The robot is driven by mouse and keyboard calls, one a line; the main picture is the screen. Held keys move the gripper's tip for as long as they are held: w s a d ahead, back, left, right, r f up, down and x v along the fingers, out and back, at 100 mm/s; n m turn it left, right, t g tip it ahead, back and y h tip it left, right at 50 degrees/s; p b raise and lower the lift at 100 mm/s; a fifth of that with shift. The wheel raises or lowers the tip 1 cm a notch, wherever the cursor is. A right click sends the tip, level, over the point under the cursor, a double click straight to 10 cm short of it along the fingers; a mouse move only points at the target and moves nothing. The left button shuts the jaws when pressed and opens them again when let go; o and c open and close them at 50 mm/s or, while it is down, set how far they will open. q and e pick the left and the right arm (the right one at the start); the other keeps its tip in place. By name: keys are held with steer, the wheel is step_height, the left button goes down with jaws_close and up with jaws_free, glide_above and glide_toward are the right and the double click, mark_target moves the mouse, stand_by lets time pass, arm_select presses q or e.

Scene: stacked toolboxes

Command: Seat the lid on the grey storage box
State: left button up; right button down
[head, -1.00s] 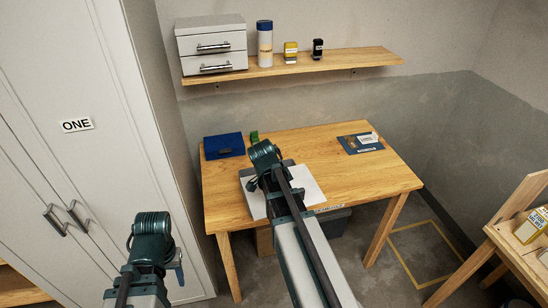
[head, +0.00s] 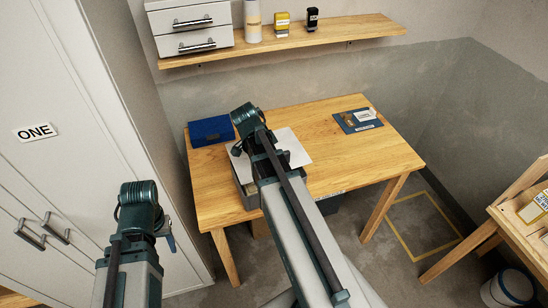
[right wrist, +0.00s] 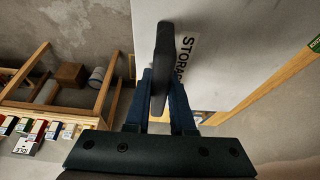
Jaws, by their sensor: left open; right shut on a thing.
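The light grey lid (head: 292,146) is in the air over the table, partly hidden by my right arm in the head view. In the right wrist view, its pale panel (right wrist: 215,45) carries a "STORAGE" label, partly covered. My right gripper (right wrist: 160,82) is shut on the lid's dark handle (right wrist: 163,42). The grey storage box (head: 246,192) stands on the table's left part, its near-left wall and part of its open top showing; my arm hides the rest. The lid is not squarely over it. My left gripper (head: 169,238) is open and empty, left of the table.
A blue case (head: 211,130) sits at the table's back left, close to the box. A blue mat (head: 357,120) with small items lies at the back right. A shelf (head: 300,40) hangs above; a cabinet (head: 80,110) stands left.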

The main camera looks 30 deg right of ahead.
steer(key=shift+f, duration=0.2)
step_height(320, 180, down, 5)
steer(key=b, duration=0.6)
steer(key=shift+f, duration=0.2)
steer(key=shift+f+b, duration=0.9)
steer(key=shift+f, duration=0.1)
stand_by(1.9)
steer(key=c, duration=0.7)
jaws_free()
steer(key=shift+r, duration=0.1)
steer(key=p+v, duration=1.2)
steer(key=v, duration=0.1)
steer(key=shift+a+r+p, duration=0.15)
steer(key=shift+r+p, duration=0.15)
steer(key=shift+p, duration=0.05)
